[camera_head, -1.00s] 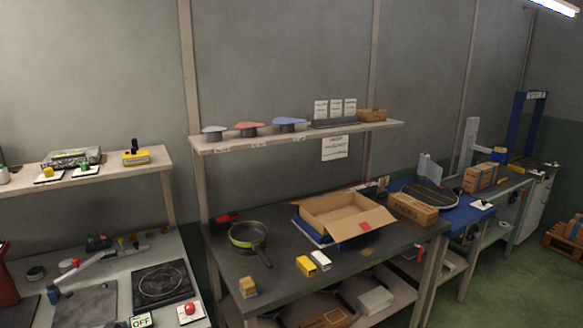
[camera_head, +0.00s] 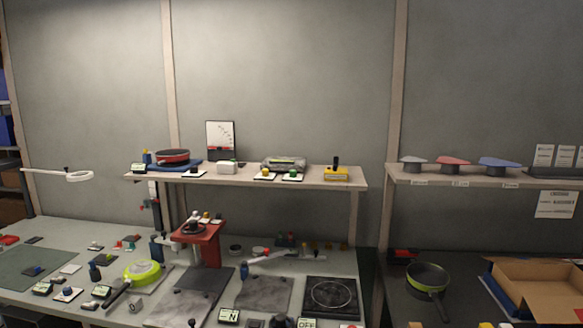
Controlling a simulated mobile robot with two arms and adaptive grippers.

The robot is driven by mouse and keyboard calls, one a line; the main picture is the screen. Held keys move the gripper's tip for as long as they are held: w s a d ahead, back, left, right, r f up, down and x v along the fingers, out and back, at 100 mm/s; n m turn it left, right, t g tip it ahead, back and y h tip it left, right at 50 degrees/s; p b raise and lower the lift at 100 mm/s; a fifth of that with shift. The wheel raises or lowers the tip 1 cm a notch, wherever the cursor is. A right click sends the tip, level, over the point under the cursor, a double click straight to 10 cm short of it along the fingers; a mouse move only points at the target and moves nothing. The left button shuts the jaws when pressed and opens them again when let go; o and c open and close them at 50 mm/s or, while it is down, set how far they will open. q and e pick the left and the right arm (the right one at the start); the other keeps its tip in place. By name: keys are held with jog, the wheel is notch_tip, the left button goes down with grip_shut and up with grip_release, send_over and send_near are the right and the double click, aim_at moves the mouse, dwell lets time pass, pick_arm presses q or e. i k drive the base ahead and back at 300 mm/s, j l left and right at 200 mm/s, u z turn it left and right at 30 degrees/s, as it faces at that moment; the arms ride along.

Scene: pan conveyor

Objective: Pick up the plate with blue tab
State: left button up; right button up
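On the right-hand shelf (camera_head: 430,181), three pieces with flat coloured tops stand in a row. The right one has a blue top (camera_head: 500,162), the middle one a red top (camera_head: 453,160), and the left one a light grey top (camera_head: 413,159). Each rests on a dark grey round base. A plate with a clear blue tab cannot be made out at this size; the blue-topped piece is the closest match. Neither of my grippers shows in the head view.
Below that shelf, a green-rimmed pan (camera_head: 428,277) and an open cardboard box (camera_head: 545,291) sit on a dark bench. The left bench holds a red press-like device (camera_head: 207,243), a yellow-green pan (camera_head: 142,271) and a dark hob plate (camera_head: 331,296). A red pan (camera_head: 173,155) sits on the upper left shelf.

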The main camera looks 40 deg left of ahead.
aim_at(33, 271)
jog(key=u, duration=2.75)
jog(key=i+j+u, duration=0.3)
jog(key=i, duration=0.15)
jog(key=i+j+u, duration=0.1)
jog(key=i+u, duration=0.15)
jog(key=i, duration=0.2)
jog(key=i+j+u, duration=0.1)
jog(key=i+u, duration=0.2)
jog(key=i, duration=0.2)
jog(key=i+z, duration=0.15)
jog(key=i, duration=0.3)
jog(key=i+j+z, duration=0.15)
jog(key=i, duration=0.35)
jog(key=i+j+z, duration=0.2)
jog(key=i, duration=0.25)
jog(key=i+j+z, duration=0.15)
jog(key=i, duration=0.3)
jog(key=j, duration=0.1)
